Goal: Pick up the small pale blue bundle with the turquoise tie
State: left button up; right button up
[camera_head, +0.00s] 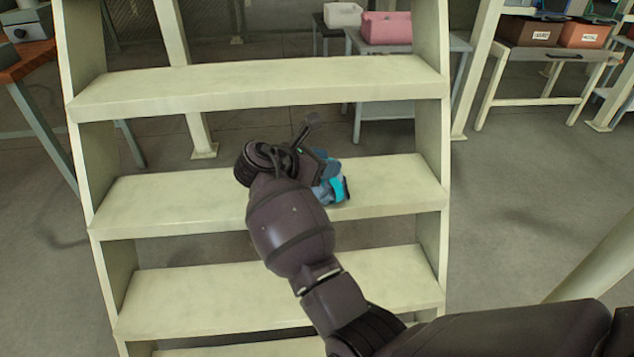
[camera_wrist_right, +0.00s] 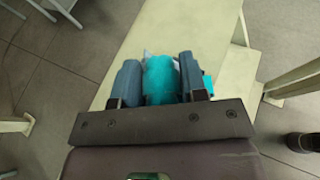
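The small blue bundle with the turquoise tie (camera_head: 336,186) rests on a middle shelf board of the pale rack in the head view, partly hidden by my right gripper. In the right wrist view its turquoise part (camera_wrist_right: 160,80) lies between the two fingers of my right gripper (camera_wrist_right: 160,84) and fills most of the gap. A bit of turquoise also shows beyond the right-hand finger. I cannot tell whether the fingers press on it. My right gripper also shows in the head view (camera_head: 318,165), low over the shelf. My left gripper is not in view.
The pale shelf rack (camera_head: 260,87) has boards above and below the bundle and uprights at both sides. Behind it, a pink bag (camera_head: 386,28) and a white bag (camera_head: 342,15) sit on tables. Brown boxes (camera_head: 530,31) stand on a table at the right. The rest of the bundle's shelf is clear.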

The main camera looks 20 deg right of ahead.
jog(key=shift+f, duration=0.15)
grip_shut()
